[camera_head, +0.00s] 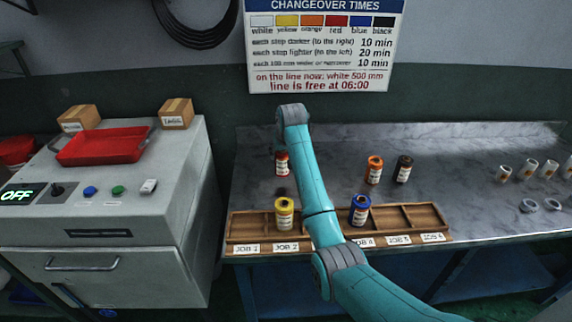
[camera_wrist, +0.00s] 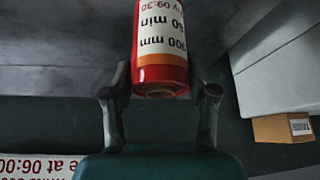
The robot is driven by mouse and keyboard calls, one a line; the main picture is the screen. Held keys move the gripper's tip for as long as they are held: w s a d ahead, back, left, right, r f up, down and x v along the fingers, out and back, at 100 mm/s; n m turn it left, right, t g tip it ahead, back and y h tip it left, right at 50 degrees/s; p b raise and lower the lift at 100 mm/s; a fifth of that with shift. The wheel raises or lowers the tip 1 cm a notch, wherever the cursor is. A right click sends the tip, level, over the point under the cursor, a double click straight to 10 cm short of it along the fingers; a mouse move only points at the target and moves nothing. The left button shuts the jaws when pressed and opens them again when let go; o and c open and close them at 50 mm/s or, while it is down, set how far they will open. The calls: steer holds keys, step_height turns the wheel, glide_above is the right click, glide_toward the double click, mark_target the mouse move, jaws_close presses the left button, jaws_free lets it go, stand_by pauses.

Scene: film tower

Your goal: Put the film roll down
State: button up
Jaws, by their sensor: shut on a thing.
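The red film roll (camera_head: 282,164) with a white label hangs upright above the grey bench, with a dark shadow beneath it. In the wrist view the red roll (camera_wrist: 160,74) fills the space between the fingers of my gripper (camera_wrist: 160,88), which is shut on it. Its label reads 300 mm, 60 min, by 09:30. In the head view my gripper is hard to make out behind the roll and arm. The wooden rack (camera_head: 262,224) at the bench's front edge holds a yellow roll (camera_head: 285,214) at JOB 2 and a blue roll (camera_head: 360,210) at JOB 4.
An orange roll (camera_head: 374,170) and a black roll (camera_head: 403,169) stand on the bench, right of my arm. Pale rolls (camera_head: 504,173) and grey rings (camera_head: 528,206) lie further right. JOB 1, JOB 5 and JOB 6 are empty; my arm hides JOB 3. A machine (camera_head: 130,215) stands left.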

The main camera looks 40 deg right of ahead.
mark_target(282, 163)
steer(key=shift+f, duration=2.35)
steer(key=shift+a+f, duration=0.1)
steer(key=shift+f, duration=0.05)
steer(key=o, duration=1.3)
steer(key=shift+r, duration=0.2)
steer(key=v, duration=1.2)
